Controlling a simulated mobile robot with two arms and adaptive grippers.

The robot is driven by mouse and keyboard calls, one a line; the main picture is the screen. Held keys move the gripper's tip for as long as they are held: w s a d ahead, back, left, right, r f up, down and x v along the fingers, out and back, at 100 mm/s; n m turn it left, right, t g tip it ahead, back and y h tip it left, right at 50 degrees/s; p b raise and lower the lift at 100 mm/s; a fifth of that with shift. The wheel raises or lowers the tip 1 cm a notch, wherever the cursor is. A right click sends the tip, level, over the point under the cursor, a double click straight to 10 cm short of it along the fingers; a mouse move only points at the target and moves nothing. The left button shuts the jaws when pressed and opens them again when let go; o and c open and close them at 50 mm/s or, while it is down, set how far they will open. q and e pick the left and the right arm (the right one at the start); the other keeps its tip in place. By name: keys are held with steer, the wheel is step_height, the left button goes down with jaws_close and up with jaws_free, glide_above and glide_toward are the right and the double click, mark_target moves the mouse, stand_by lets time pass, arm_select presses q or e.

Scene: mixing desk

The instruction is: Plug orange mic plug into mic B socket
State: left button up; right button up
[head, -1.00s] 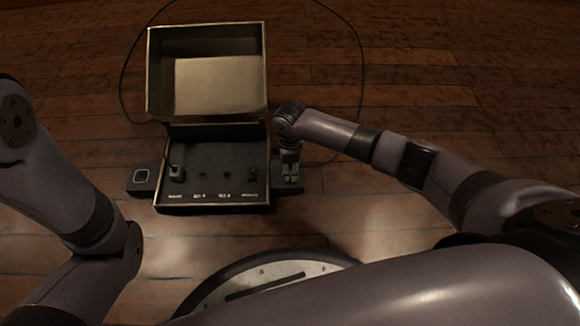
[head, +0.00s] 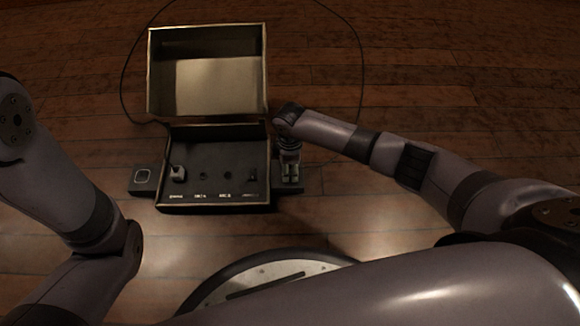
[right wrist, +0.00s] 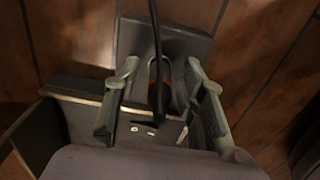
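The orange mic plug (right wrist: 153,72) shows in the right wrist view as a dark body with an orange ring and a black cable running up from it. My right gripper (right wrist: 159,85) has its two fingers apart, one on each side of the plug, with gaps visible. In the head view my right gripper (head: 290,168) points down just right of the box and hides the plug. The mic B socket (head: 227,175) looks like the third position from the left on the box's dark panel; its label is hard to read. The left gripper is out of frame.
The open box (head: 160,205) has its lid (head: 208,32) raised at the back. A pale plug (head: 178,173) sits at its leftmost position. A dark pad (head: 144,179) lies left of the box, and another dark pad (head: 314,181) lies right. A black cable (head: 362,85) loops behind.

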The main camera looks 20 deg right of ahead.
steer(key=shift+r+p, duration=0.1)
steer(key=shift+p, duration=0.3)
steer(key=shift+c, duration=0.6)
jaws_close()
stand_by(0.4)
